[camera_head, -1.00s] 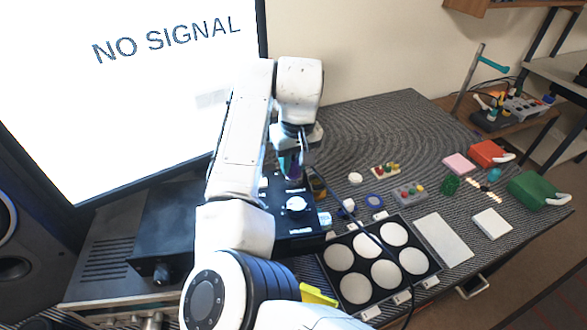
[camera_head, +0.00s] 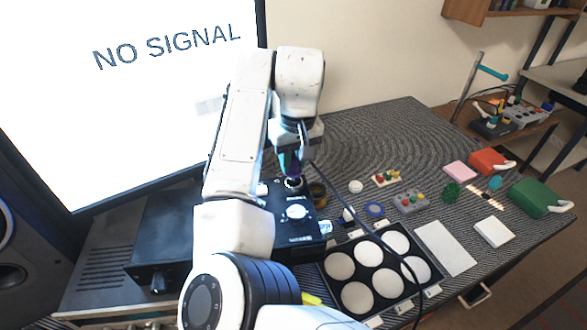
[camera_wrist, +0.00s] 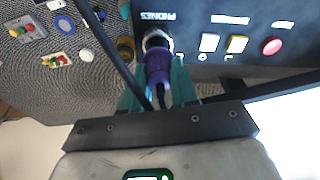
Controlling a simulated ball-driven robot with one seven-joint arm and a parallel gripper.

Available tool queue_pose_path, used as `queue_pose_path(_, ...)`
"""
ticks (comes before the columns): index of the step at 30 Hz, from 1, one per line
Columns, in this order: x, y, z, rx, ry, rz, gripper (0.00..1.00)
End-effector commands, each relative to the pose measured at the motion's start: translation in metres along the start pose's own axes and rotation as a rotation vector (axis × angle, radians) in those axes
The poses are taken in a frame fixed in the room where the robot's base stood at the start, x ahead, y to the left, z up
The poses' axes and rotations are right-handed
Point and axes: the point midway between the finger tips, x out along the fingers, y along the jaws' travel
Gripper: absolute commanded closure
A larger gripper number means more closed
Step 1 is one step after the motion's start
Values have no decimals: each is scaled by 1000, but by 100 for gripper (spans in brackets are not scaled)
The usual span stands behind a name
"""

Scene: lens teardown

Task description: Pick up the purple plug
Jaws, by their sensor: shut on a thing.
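The purple plug (camera_wrist: 157,68) is between the teal fingers of my gripper (camera_wrist: 158,92) in the wrist view. Its front end meets the round metal socket under the word PHONES (camera_wrist: 156,40) on a black box; I cannot tell how deep it sits. A black cable trails from the plug toward my gripper's base. In the head view the plug (camera_head: 290,163) shows as a small purple patch at my gripper (camera_head: 291,168), just above the black box (camera_head: 292,228). My gripper is shut on the plug, and the arm hides part of the box.
A black tray with white discs (camera_head: 341,265) stands right of the box, with the cable across it. Small coloured pieces, a red pouch (camera_head: 487,161) and a green pouch (camera_head: 533,197) lie farther right. A large screen (camera_head: 140,90) stands behind left.

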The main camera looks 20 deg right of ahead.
Motion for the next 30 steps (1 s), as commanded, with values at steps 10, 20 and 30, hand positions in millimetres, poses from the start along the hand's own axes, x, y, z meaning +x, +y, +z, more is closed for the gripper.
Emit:
queue_pose_path(10,-67,19,33,5,5,-2,100)
queue_pose_path(20,-104,44,85,6,4,-3,100)
queue_pose_path(30,-120,56,110,2,0,-1,100)
